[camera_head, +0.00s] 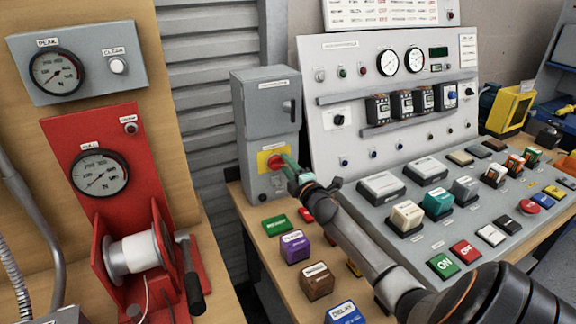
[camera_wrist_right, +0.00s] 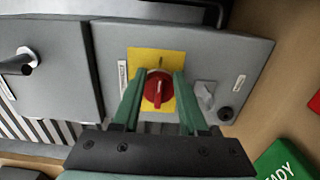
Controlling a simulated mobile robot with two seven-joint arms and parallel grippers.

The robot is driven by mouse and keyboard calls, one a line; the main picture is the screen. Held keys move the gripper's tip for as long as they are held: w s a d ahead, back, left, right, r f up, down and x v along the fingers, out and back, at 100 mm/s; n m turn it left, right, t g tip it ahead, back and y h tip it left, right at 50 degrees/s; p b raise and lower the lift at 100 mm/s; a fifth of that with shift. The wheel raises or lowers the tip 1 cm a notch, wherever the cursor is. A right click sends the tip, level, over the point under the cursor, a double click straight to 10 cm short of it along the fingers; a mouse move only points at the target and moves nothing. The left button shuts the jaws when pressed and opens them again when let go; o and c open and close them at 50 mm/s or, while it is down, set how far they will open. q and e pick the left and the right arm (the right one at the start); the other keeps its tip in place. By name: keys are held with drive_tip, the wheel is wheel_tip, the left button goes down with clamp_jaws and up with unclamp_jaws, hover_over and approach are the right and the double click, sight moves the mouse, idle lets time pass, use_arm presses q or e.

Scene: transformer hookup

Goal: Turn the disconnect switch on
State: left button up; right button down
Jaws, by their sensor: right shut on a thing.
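The disconnect switch is a red rotary knob (camera_head: 273,161) on a yellow plate (camera_head: 262,168), low on the front of a grey cabinet (camera_head: 264,104). The knob also shows in the right wrist view (camera_wrist_right: 157,92), with a pale line along its grip that runs roughly up and down in that picture. My right gripper (camera_head: 282,160) is at the cabinet front, its green fingers on either side of the knob and shut on it. The fingertips hide part of the knob in the head view. My left gripper is not in view.
A small grey toggle (camera_wrist_right: 205,95) and a black round part (camera_wrist_right: 225,114) sit beside the yellow plate. A sloped control console (camera_head: 400,215) stands to the right. Labelled blocks, including a green one (camera_head: 277,225), lie below my right arm. A red winch stand (camera_head: 92,150) is at left.

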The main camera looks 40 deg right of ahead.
drive_tip(key=shift+w+a+f, duration=0.1)
drive_tip(key=shift+a+f, duration=0.1)
drive_tip(key=shift+a, duration=0.1)
drive_tip(key=c, duration=0.6)
unclamp_jaws()
drive_tip(key=shift+c, duration=0.2)
drive_tip(key=shift+o, duration=1.2)
drive_tip(key=shift+d+r, duration=0.1)
drive_tip(key=v, duration=1.2)
drive_tip(key=shift+s, duration=0.25)
